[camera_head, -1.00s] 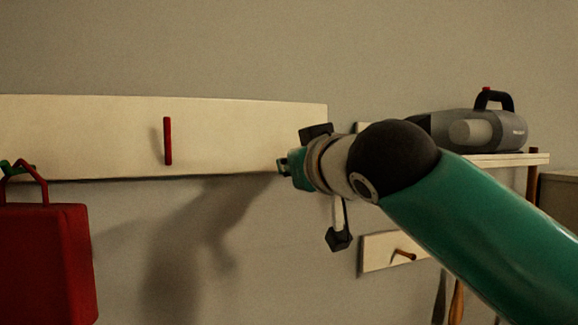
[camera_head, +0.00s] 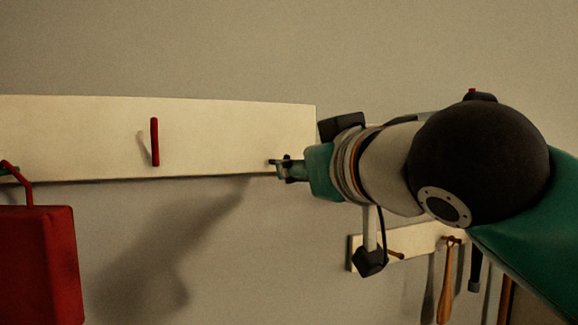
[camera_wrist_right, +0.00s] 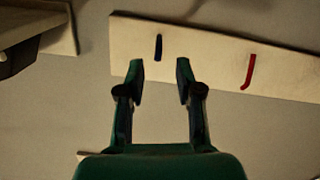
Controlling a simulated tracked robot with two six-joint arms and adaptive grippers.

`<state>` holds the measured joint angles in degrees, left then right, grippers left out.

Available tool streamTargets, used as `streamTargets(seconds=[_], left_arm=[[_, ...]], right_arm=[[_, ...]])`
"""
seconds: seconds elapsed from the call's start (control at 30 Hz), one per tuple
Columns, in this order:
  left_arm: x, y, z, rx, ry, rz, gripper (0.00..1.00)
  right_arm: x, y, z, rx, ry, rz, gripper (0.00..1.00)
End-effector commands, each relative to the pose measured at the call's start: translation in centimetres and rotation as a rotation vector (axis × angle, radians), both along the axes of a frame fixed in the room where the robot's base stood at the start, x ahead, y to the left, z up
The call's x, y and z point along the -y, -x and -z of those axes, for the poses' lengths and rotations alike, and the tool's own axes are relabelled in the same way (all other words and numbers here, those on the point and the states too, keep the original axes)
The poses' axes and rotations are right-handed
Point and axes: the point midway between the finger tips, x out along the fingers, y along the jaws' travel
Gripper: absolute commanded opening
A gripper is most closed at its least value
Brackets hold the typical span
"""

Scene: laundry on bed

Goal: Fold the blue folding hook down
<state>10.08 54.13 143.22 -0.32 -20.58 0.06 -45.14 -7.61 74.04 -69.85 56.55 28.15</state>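The blue folding hook (camera_wrist_right: 158,47) is a short dark-blue bar standing out against the pale wall board (camera_wrist_right: 205,50) in the right wrist view. My right gripper (camera_wrist_right: 159,69) is open, its two fingers apart, with the hook seen beyond and between the fingertips. Nothing is between the fingers, and the hook looks apart from them. In the head view my right gripper (camera_head: 275,167) is at the right end of the board (camera_head: 220,125), and the blue hook cannot be made out there, probably hidden behind it. My left gripper is not in view.
A red hook (camera_head: 155,142) is on the board left of my right gripper. A red bag (camera_head: 40,265) hangs at the far left. A smaller board (camera_head: 415,240) with pegs and hanging tools is below my right arm. The wall above the board is clear.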

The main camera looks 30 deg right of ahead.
Motion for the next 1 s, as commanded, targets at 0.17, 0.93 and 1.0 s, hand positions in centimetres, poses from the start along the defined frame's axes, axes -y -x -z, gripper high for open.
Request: streamTargets(seconds=[0.17, 0.93, 1.0], left_arm=[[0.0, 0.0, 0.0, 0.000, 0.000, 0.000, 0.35], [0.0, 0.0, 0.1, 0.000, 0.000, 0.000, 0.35], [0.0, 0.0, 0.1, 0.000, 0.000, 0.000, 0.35]], right_arm=[[-0.3, 2.6, -0.2, 0.001, -0.001, -0.003, 0.35], [-1.1, 2.8, 0.5, -0.017, 0.017, -0.011, 0.35], [-2.4, 1.7, 1.6, -0.040, 0.042, -0.029, 0.35]])
